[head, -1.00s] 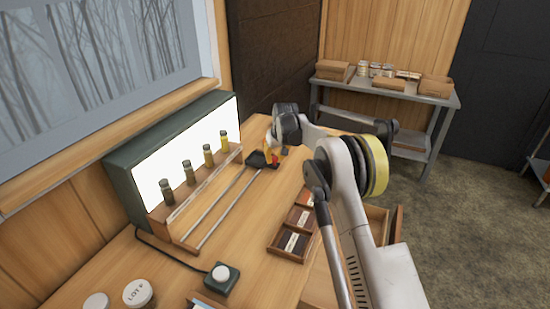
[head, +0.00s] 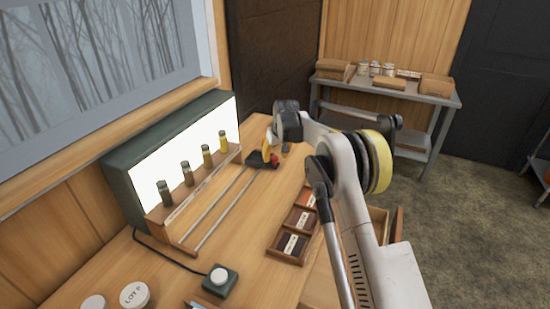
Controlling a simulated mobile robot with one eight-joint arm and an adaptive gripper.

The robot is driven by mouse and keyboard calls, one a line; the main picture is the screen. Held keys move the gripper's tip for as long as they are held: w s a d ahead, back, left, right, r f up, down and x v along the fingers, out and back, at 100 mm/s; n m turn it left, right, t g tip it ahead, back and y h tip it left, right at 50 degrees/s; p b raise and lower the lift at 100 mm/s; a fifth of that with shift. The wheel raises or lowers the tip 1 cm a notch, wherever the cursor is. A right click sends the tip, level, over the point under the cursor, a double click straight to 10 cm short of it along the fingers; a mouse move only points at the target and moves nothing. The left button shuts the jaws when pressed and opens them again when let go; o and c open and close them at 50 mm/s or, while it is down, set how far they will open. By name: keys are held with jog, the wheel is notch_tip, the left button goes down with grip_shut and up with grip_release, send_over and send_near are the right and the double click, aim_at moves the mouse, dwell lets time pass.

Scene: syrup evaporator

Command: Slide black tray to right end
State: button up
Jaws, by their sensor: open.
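The small black tray (head: 254,161) sits at the far end of two thin metal rails (head: 222,207) on the wooden bench. My gripper (head: 270,158), with yellow and red parts near its tip, is open at the tray's right side and partly covers it. I cannot tell whether the fingers touch the tray. The arm comes in from the lower right.
A lit panel (head: 198,130) stands behind a wooden rack (head: 190,198) with several vials, left of the rails. A compartmented wooden box (head: 288,246) lies right of the rails. A dark green button box (head: 220,281) and white lids (head: 134,295) are at the front.

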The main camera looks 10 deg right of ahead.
jog(key=v, duration=1.1)
jog(key=s+d+r, duration=0.1)
jog(key=s+r, duration=0.3)
jog(key=s, duration=0.4)
jog(key=s+r+m+t, duration=0.1)
jog(key=s+r, duration=0.3)
jog(key=s, duration=0.3)
jog(key=s+d+r, duration=0.1)
jog(key=s+r, duration=0.4)
jog(key=s, duration=0.3)
jog(key=s+f, duration=0.4)
jog(key=s, duration=0.8)
jog(key=s+f+m+t+b, duration=0.1)
jog(key=s+f, duration=0.4)
jog(key=s, duration=0.8)
jog(key=shift+d+t+h, duration=0.3)
jog(key=shift+d+h, duration=0.1)
jog(key=shift+d, duration=0.1)
jog(key=shift+w+f, duration=0.1)
